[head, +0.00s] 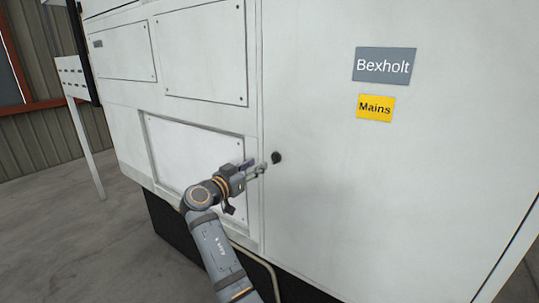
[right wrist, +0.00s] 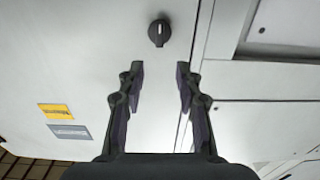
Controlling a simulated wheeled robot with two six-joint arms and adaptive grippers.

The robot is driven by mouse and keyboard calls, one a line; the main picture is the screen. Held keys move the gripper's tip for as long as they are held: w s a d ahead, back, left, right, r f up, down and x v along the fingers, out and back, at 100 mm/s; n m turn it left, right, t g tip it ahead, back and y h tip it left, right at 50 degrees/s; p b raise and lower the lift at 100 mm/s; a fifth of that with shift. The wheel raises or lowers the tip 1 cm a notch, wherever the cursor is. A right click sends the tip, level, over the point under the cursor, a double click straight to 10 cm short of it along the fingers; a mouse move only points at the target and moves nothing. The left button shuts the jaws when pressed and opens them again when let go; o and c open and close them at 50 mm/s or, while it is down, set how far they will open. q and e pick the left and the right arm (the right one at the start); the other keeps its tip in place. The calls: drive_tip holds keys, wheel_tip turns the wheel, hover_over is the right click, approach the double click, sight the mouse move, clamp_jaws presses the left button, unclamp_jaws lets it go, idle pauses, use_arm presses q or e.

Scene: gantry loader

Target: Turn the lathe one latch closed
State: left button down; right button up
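The latch is a small round black knob (head: 277,157) on the white cabinet door (head: 340,200). In the right wrist view the knob (right wrist: 159,32) carries a pale line along its middle, upright in that picture. My right gripper (head: 259,166) is just to the left of the knob in the head view. In the right wrist view its two fingers (right wrist: 159,78) are spread wide with nothing between them, and the knob lies beyond the fingertips, apart from them. My left gripper is in neither view.
A grey "Bexholt" plate (head: 384,66) and a yellow "Mains" label (head: 375,108) sit on the door, up and right of the knob. Screwed panels (head: 200,52) and a recessed panel (head: 190,150) lie to the left. A white post (head: 86,145) stands at far left.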

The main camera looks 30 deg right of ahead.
sight(273, 155)
drive_tip(key=p+x, duration=0.3)
drive_tip(key=x, duration=0.5)
drive_tip(key=shift+d+r+p, duration=0.1)
drive_tip(key=shift+d+p, duration=0.15)
drive_tip(key=shift+p, duration=0.15)
drive_tip(key=shift+w, duration=0.1)
clamp_jaws()
